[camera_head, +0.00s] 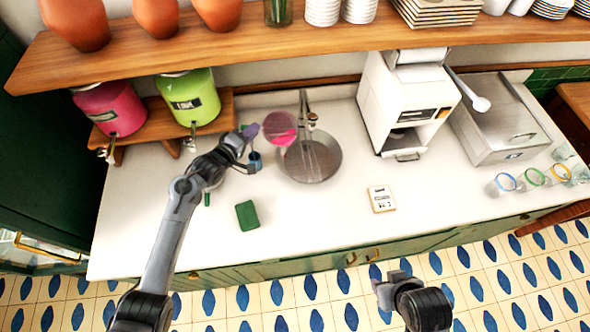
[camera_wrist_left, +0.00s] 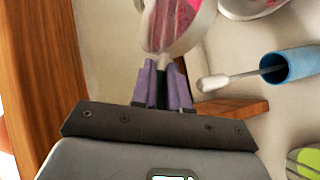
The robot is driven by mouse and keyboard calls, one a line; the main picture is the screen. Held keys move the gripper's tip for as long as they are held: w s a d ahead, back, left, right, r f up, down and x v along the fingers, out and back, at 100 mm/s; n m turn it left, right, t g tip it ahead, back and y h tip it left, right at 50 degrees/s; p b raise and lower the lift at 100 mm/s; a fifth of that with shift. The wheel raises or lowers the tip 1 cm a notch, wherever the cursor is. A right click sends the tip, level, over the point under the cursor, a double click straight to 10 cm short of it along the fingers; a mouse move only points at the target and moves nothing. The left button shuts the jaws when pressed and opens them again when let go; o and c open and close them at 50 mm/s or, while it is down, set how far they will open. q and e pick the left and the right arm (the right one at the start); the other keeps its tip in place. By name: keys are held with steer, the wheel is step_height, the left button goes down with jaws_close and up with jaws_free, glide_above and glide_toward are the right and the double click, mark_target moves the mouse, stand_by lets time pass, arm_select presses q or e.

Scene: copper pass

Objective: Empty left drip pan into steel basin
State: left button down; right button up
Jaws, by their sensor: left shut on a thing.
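The drip pan (camera_head: 281,128) is a round, clear-rimmed dish with pink in it. My left gripper (camera_head: 251,133) is shut on its handle, left of the dish. In the left wrist view, the purple fingertips (camera_wrist_left: 160,85) close on the handle and the pan (camera_wrist_left: 172,28) extends beyond them. The pan looks raised and tilted at the back left edge of the steel basin (camera_head: 312,165). I cannot tell whether anything is pouring. The basin is round and shallow, with a tap over it. My right gripper (camera_head: 390,287) is at the bottom, away from the counter; its jaw opening is unclear.
Pink (camera_head: 110,108) and lime (camera_head: 190,98) dispensers stand on a wooden stand at the back left. A blue cup (camera_wrist_left: 292,63) holding a pale-tipped tool is near my left gripper. A green sponge (camera_head: 247,215) and a white card (camera_head: 381,198) lie in front. A white machine (camera_head: 405,105) stands right.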

arm_select(q)
steer(key=shift+s+d+f+m+b, duration=0.3)
steer(key=shift+s+d+f, duration=0.2)
steer(key=shift+f, duration=0.1)
steer(key=shift+s+d+f+t+b, duration=0.2)
steer(key=shift+s+d+t+b, duration=0.1)
steer(key=shift+b, duration=0.25)
steer(key=s+d+f+m+t+b, duration=0.3)
steer(key=s+d+f+m+b, duration=0.2)
steer(key=b, duration=1.2)
steer(key=shift+s+d+f+m+h, duration=0.15)
steer(key=shift+s+d+m+h, duration=0.2)
steer(key=shift+s+m, duration=0.65)
arm_select(e)
step_height(320, 180, down, 20)
